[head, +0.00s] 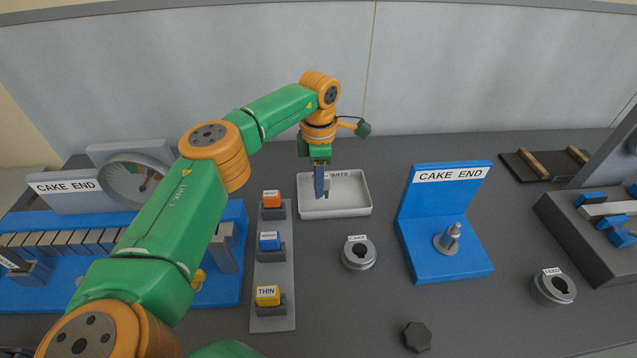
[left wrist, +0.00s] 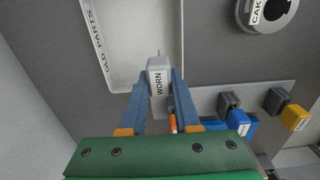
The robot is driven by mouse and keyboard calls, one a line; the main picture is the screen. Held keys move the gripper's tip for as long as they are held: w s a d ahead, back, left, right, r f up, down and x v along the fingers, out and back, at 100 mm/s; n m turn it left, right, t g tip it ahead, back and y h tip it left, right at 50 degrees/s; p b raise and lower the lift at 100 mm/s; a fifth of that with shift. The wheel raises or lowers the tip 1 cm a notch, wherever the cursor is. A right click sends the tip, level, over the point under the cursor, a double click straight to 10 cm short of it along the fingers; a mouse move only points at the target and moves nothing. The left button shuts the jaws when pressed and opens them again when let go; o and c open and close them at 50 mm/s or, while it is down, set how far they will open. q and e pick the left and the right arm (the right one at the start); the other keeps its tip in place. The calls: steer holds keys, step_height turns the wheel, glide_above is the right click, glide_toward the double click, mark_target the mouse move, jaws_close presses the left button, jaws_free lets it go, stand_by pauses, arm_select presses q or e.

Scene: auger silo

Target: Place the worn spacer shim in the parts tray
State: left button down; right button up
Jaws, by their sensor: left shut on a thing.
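The worn spacer shim (left wrist: 158,72) is a small grey piece marked WORN, gripped between the blue fingers of my left gripper (left wrist: 160,90) in the left wrist view. In the head view my left gripper (head: 322,186) points down over the left part of the parts tray (head: 358,206), with the shim mostly hidden by the fingers. The tray is white, shallow and rimmed; it also shows in the left wrist view (left wrist: 121,60), with the label OLD PARTS. I cannot tell whether the shim touches the tray. My right gripper is not in view.
Left of the tray stands a grey rack with orange (head: 271,198), blue (head: 269,241) and yellow (head: 267,296) labelled blocks. A grey ring (head: 359,254) lies in front of the tray. A blue CAKE END stand (head: 447,215) with a metal post is to the right. A dark knob (head: 417,337) lies near the front.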

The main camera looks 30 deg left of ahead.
arm_select(q)
step_height(320, 180, down, 2)
steer(key=shift+s+f+p, duration=0.1)
steer(key=shift+f+p, duration=0.05)
steer(key=shift+p, duration=0.15)
steer(key=shift+f, duration=0.1)
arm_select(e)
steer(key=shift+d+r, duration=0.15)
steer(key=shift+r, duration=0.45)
arm_select(q)
steer(key=shift+f, duration=0.1)
steer(key=c, duration=1.1)
jaws_free()
steer(key=shift+f, duration=0.1)
steer(key=o, duration=0.5)
steer(key=shift+c, duration=0.2)
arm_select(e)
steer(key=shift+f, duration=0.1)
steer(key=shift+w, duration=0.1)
